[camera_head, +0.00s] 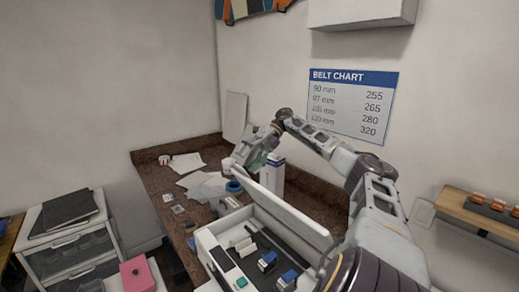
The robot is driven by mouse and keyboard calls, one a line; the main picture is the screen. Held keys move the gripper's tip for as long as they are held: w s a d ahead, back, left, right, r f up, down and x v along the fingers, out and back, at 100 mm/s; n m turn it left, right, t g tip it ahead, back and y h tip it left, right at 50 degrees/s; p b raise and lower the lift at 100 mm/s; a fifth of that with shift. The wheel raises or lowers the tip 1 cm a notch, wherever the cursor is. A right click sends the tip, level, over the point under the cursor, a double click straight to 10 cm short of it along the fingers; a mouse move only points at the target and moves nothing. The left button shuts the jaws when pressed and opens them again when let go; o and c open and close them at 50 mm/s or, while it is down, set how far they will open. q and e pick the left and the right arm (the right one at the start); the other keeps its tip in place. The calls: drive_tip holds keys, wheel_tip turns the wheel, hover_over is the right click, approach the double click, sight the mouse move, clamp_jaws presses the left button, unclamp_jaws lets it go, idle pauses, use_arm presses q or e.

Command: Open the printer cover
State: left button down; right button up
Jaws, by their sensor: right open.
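The printer (215,262) is a white box at the lower middle of the head view. Its long white cover (283,208) stands raised and tilted, and the inside shows pale and blue-topped parts. My right arm comes in from the right and reaches over behind the cover. My right gripper (242,163) is open, above and beyond the cover's far left end. I see a gap between it and the cover, though the depth is hard to judge. My left gripper is not in view.
A brown bench (158,184) holds papers (187,162), a blue roll (234,186) and a white-and-blue box (272,176) close to my right gripper. A drawer unit (68,240) and pink box (137,274) are at left. A wooden shelf (455,203) is at right.

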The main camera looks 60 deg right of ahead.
drive_tip(key=shift+s+d+r, duration=0.15)
drive_tip(key=shift+d+r, duration=0.25)
drive_tip(key=shift+d, duration=0.1)
drive_tip(key=shift+v, duration=2.3)
drive_tip(key=shift+d, duration=0.2)
drive_tip(key=shift+s+a+f, duration=0.1)
